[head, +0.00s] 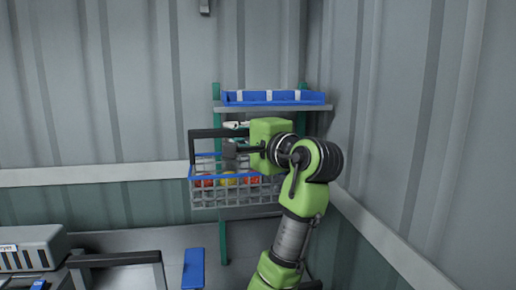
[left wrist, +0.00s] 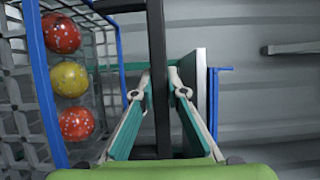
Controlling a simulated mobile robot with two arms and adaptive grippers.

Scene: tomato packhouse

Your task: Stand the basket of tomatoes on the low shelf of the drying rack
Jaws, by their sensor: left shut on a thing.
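The basket (head: 236,200) is grey mesh with a blue rim and a black handle (head: 205,133). Red and yellow tomatoes (head: 228,179) show inside it. My left gripper (head: 237,137) is shut on the handle, and the basket hangs about level in front of the drying rack. In the left wrist view the fingers (left wrist: 159,78) close on the black handle bar (left wrist: 157,28), with the basket rim (left wrist: 43,80) to the left. The rack (head: 217,95) has green posts and a grey upper shelf (head: 285,107). I cannot make out its low shelf behind the basket and arm. My right gripper is out of view.
A blue tray (head: 274,97) sits on the upper shelf, above the basket. Corrugated walls stand behind and at the right. A grey box (head: 32,240), a black bar (head: 113,259) and a blue piece (head: 193,269) are at lower left.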

